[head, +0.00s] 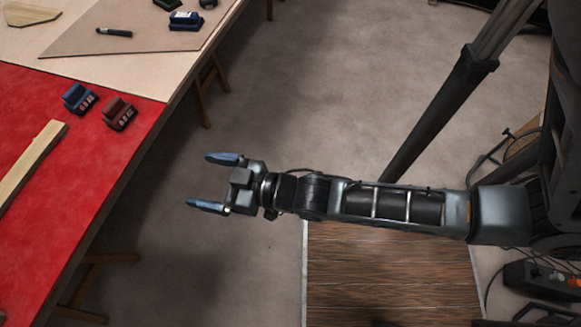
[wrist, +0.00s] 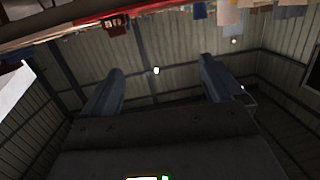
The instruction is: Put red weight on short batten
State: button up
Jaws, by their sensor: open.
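The red weight (head: 119,113) is a dark red block with pale markings. It stands on the red table top near its right edge in the head view. A wooden batten (head: 30,163) lies on the red surface to the lower left of the weight, partly cut off by the picture's left edge; I cannot tell whether it is the short batten. My gripper (head: 204,182) is open and empty. It is out over the floor, right of the table edge, apart from the weight. The wrist view also shows the two open fingers (wrist: 160,82) with nothing between them.
A blue weight (head: 79,98) stands close to the left of the red one. A pale bench with a brown board (head: 135,30) adjoins at the back, holding a dark marker-like tool (head: 114,32) and another blue block (head: 186,21). Open floor (head: 320,90) lies right of the tables.

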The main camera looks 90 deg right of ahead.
jog(key=s+a+r+n+g+y, duration=0.1)
jog(key=s+a+r, duration=0.4)
jog(key=s+r, duration=0.9)
jog(key=shift+s+r+n+y, duration=0.3)
jog(key=shift+s+n+y, duration=0.4)
jog(key=shift+s+y, duration=0.5)
